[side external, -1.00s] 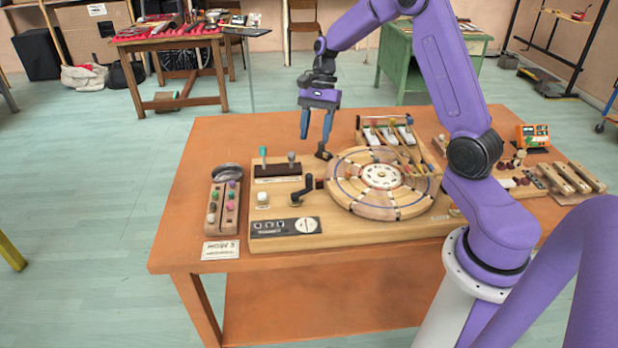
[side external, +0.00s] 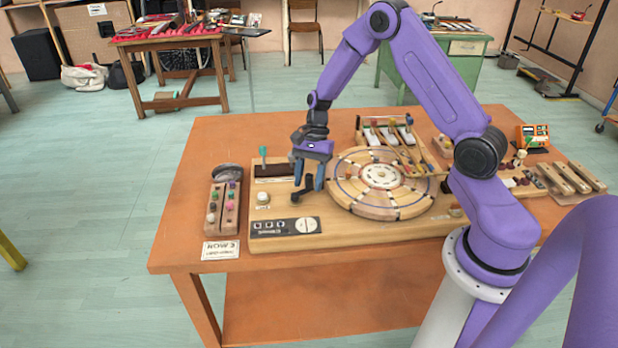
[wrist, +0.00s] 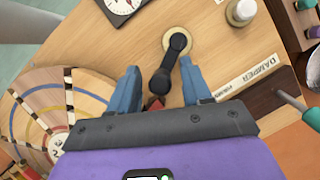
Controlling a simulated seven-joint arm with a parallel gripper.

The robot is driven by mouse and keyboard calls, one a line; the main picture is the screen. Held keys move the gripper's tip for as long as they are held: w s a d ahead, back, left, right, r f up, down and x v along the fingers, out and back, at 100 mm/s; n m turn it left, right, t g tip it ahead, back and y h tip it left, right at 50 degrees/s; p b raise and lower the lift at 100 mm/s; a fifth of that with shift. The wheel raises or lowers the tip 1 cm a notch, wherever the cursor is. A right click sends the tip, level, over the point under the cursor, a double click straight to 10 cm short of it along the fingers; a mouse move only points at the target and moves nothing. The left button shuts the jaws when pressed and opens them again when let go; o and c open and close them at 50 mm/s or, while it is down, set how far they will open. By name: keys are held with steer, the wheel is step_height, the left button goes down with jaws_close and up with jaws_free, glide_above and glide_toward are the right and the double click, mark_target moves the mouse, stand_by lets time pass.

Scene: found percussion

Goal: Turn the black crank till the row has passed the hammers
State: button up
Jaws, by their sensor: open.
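The black crank (side external: 297,197) sits on the wooden board, left of a round segmented wooden disc (side external: 352,203). In the wrist view the crank (wrist: 177,45) has one end over a pale round plate, and its arm runs down between my fingers. My gripper (side external: 308,183) is open and low over the crank's handle end, fingers on either side of it. In the wrist view my gripper (wrist: 160,72) shows a gap beside the crank; contact cannot be told. A rack with coloured pieces (side external: 388,133), perhaps the hammers, stands behind the disc. I cannot clearly make out the row.
A lever with a green handle (wrist: 292,100) stands beside a DAMPER label (wrist: 248,78). A white knob (side external: 263,197) and a dial panel (side external: 285,227) are near the crank. A peg block (side external: 223,208) lies at left. The orange table (side external: 200,155) is bare at back left.

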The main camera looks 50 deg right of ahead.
jaws_close()
steer(key=shift+w, duration=0.1)
steer(key=n, duration=0.1)
steer(key=w+n+g, duration=0.1)
steer(key=n+h, duration=0.1)
steer(key=n, duration=0.1)
steer(key=shift+w, duration=0.25)
steer(key=n, duration=0.1)
steer(key=w+n+g+h, duration=0.1)
steer(key=n, duration=0.1)
steer(key=w+n, duration=0.1)
steer(key=n, duration=0.1)
steer(key=shift+a+g+h, duration=0.3)
steer(key=n, duration=0.2)
steer(key=w+a+n+h, duration=0.1)
steer(key=n, duration=0.1)
steer(key=shift+w+a+n+h, duration=0.1)
steer(key=shift+w+n+h, duration=0.05)
steer(key=shift+n+h, duration=0.2)
steer(key=shift+w+a+n+h, duration=0.2)
steer(key=shift+a+n+h, duration=0.2)
steer(key=shift+n, duration=0.65)
steer(key=shift+w+a+n+h, duration=0.15)
steer(key=shift+a+n+h, duration=0.15)
steer(key=shift+n, duration=0.7)
